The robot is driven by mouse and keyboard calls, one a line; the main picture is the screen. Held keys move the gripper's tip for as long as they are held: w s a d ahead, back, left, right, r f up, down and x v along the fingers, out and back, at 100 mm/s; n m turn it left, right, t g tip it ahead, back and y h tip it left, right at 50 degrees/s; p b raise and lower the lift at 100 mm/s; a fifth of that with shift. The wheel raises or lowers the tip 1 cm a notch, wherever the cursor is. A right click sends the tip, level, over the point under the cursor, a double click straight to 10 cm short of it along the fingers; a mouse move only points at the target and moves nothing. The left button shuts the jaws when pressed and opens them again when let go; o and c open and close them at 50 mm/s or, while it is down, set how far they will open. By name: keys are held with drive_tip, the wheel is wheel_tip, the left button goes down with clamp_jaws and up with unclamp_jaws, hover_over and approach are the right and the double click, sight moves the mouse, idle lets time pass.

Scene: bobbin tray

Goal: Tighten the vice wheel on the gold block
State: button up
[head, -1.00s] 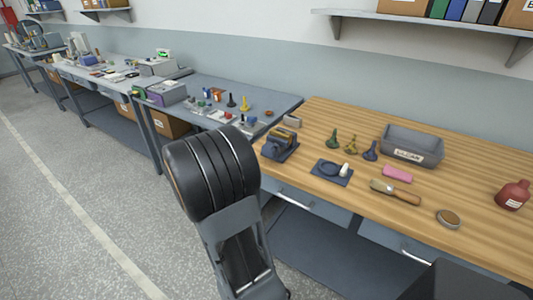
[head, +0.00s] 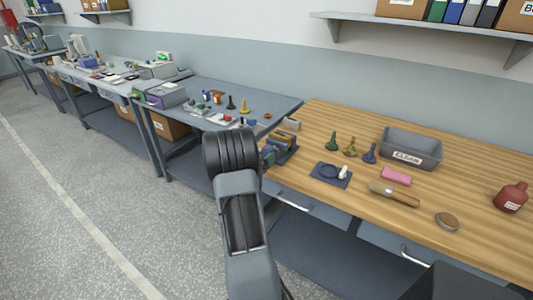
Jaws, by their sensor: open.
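The small blue vice (head: 286,153) stands at the left end of the wooden bench. My arm covers its left part in the head view. I cannot clearly make out the gold block or the vice wheel at this size and angle. My gripper is not in view. Only the upper links of my arm show, raised in front of the bench's left end, so I cannot see where the gripper is relative to the vice.
The wooden bench (head: 460,190) also holds a grey bin (head: 428,154) labelled CLEAN, several small dark and brass pieces, a blue mat (head: 318,173), a pink block (head: 396,176), a brush (head: 395,194), a round tin (head: 447,221) and a red bottle (head: 511,197).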

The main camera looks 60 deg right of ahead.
sight(266, 154)
drive_tip(key=shift+d, duration=2.05)
drive_tip(key=shift+c, duration=0.2)
drive_tip(key=c, duration=0.9)
